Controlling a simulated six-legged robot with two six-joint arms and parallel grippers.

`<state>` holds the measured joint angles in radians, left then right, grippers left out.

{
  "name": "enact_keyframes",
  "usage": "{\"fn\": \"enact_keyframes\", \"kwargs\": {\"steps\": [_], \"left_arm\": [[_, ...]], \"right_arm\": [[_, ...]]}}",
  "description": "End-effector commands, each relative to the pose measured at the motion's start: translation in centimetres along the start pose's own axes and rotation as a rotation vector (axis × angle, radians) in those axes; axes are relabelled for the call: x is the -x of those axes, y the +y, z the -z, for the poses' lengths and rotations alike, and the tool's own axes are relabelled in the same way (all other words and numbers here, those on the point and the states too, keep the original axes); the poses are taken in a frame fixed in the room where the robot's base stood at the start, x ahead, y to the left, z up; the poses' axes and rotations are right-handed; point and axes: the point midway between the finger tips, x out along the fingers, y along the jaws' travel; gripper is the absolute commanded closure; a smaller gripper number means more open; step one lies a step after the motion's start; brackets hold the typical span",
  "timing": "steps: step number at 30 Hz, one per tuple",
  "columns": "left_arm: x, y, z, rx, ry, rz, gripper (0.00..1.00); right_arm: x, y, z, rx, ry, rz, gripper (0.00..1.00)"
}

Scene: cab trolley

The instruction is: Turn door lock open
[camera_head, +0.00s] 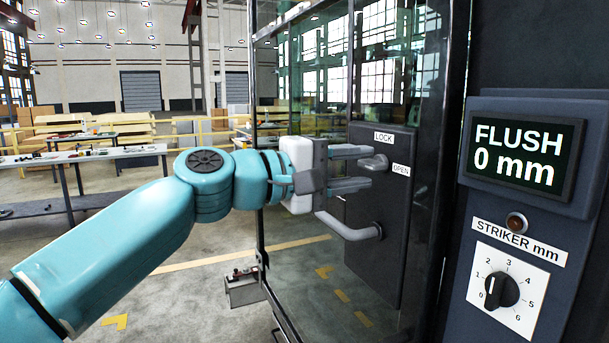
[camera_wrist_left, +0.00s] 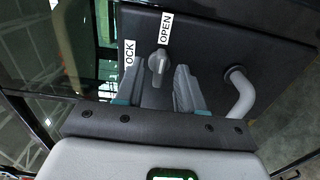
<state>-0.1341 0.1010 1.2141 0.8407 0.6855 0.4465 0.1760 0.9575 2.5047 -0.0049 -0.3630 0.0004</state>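The door lock is a small grey turn knob (camera_head: 375,162) on the dark lock plate (camera_head: 390,225) of the glass door. A LOCK label (camera_head: 384,138) sits above it and an OPEN label (camera_head: 401,169) to its lower right. My left gripper (camera_head: 360,168) is open, its two fingers pointing at the plate. In the left wrist view, the knob (camera_wrist_left: 158,62) shows between and just past the fingertips (camera_wrist_left: 157,78). I cannot tell whether a finger touches it. My right gripper is not in view.
A grey door handle (camera_head: 350,230) curves out below the knob, close under the gripper. A dark post on the right carries a display (camera_head: 520,155) reading FLUSH 0 mm and a striker dial (camera_head: 502,291). Workbenches (camera_head: 85,158) stand far behind on the left.

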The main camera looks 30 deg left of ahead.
Motion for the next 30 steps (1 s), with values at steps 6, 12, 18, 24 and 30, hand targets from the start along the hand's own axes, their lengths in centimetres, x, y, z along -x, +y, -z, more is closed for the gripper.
{"fn": "enact_keyframes", "kwargs": {"steps": [6,12,18,24,30], "left_arm": [[5.8,-0.3,0.1,-0.003,0.007,-0.003,0.62],[10.8,-0.2,0.1,-0.003,0.006,-0.001,0.62],[13.7,-0.1,0.1,-0.002,0.004,0.0,0.62],[14.6,0.0,-0.1,-0.002,0.0,-0.001,0.62],[14.5,0.0,-0.1,-0.002,0.0,-0.001,0.62]], "right_arm": [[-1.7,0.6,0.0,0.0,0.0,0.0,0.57],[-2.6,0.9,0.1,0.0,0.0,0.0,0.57],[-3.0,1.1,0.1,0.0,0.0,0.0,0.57],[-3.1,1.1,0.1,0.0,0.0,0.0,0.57],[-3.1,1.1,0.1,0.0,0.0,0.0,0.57]]}}
